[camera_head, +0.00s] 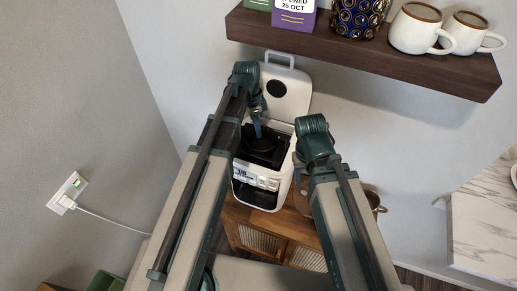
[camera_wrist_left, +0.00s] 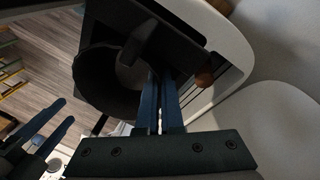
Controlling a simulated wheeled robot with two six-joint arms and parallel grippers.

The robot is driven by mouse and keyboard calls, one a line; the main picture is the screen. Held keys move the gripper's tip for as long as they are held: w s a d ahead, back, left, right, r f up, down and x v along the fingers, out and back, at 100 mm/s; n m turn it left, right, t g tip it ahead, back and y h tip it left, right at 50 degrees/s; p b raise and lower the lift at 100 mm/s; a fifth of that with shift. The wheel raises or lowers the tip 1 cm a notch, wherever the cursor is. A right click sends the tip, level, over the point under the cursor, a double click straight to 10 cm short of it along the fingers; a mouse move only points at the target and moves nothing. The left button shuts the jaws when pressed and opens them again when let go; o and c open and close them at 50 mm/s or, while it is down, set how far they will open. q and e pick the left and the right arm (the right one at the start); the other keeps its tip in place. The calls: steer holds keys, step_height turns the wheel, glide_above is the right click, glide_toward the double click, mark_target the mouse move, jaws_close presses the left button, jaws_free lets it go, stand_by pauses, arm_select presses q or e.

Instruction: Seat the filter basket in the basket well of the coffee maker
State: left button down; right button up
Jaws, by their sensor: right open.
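The white coffee maker (camera_head: 300,105) stands on the cabinet with its lid (camera_head: 283,88) raised. The black filter basket (camera_head: 263,146) is at its open top; it also shows in the left wrist view as a dark round cup (camera_wrist_left: 105,82) with a blocky handle. My left gripper (camera_head: 258,130) points down at the basket, its blue fingers close together on the handle (camera_wrist_left: 150,40). The basket well is hidden under the basket, so I cannot tell how deep it sits. My right gripper's open, empty fingers show in the left wrist view (camera_wrist_left: 66,111), apart from the basket; the head view hides them.
A dark wall shelf (camera_head: 370,62) with mugs (camera_head: 415,30) hangs above and right. The wooden cabinet (camera_head: 270,240) has cane doors. A brown cup (camera_head: 374,201) is partly hidden behind my right arm. A socket with a cable (camera_head: 68,195) is on the left wall.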

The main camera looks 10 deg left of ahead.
mark_target(258, 144)
arm_select(q)
steer(key=shift+a+b+x, duration=0.15)
steer(key=shift+b+x, duration=0.35)
steer(key=shift+x, duration=0.3)
steer(key=shift+a+b+x, duration=0.1)
steer(key=shift+b+x, duration=0.35)
steer(key=shift+x, duration=0.3)
arm_select(e)
steer(key=shift+f, duration=1.6)
arm_select(q)
steer(key=shift+w+f, duration=0.15)
steer(key=shift+f, duration=0.05)
arm_select(e)
steer(key=shift+f, duration=0.1)
arm_select(q)
steer(key=b+x, duration=0.3)
steer(key=shift+w+a+f+b, duration=0.15)
steer(key=shift+a+f+b, duration=0.05)
steer(key=shift+a+b, duration=0.15)
arm_select(e)
step_height(258, 144, down, 4)
steer(key=shift+r, duration=0.25)
arm_select(q)
steer(key=shift+f+b, duration=0.55)
steer(key=shift+f, duration=0.05)
arm_select(e)
steer(key=shift+f, duration=0.55)
